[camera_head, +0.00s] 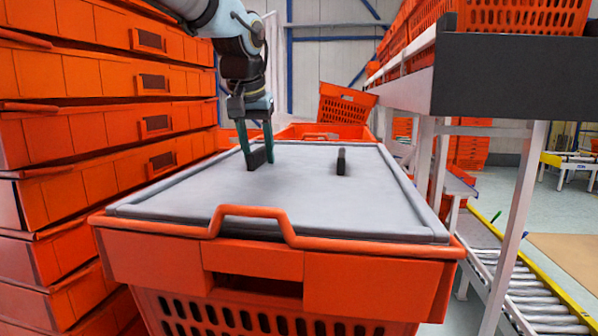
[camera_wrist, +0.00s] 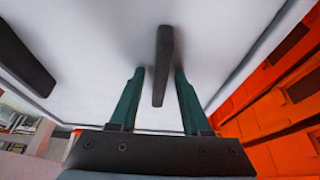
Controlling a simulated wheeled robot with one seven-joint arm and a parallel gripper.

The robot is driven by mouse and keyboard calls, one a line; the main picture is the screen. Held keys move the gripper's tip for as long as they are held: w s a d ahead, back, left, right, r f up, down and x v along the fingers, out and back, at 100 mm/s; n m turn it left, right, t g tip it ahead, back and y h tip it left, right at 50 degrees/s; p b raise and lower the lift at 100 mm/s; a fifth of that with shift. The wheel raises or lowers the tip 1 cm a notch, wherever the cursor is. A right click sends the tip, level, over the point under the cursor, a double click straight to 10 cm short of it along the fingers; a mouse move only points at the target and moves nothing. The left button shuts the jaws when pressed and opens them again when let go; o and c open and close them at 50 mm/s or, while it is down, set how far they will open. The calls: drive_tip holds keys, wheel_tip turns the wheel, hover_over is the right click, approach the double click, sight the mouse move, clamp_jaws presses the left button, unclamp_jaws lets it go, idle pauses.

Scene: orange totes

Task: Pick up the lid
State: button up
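The lid (camera_head: 300,190) is a flat grey-white panel with a darker rim, lying on top of an orange tote (camera_head: 250,262). It has two dark bar handles; the left handle (camera_head: 257,158) is at my gripper (camera_head: 257,149) and the right handle (camera_head: 341,161) stands free. In the wrist view, the lid (camera_wrist: 95,60) fills much of the picture. My gripper's two green fingers (camera_wrist: 160,72) are spread on either side of one handle (camera_wrist: 163,45), with gaps visible on both sides. The other handle (camera_wrist: 22,55) shows at the upper left.
A tall stack of orange totes (camera_head: 80,130) stands close on the left. A dark-edged rack (camera_head: 510,75) with totes is on the right, beside a roller conveyor (camera_head: 535,300). More orange totes (camera_head: 345,105) are behind the lid. The space above the lid's right half is clear.

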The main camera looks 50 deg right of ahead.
clamp_jaws()
idle(1.2)
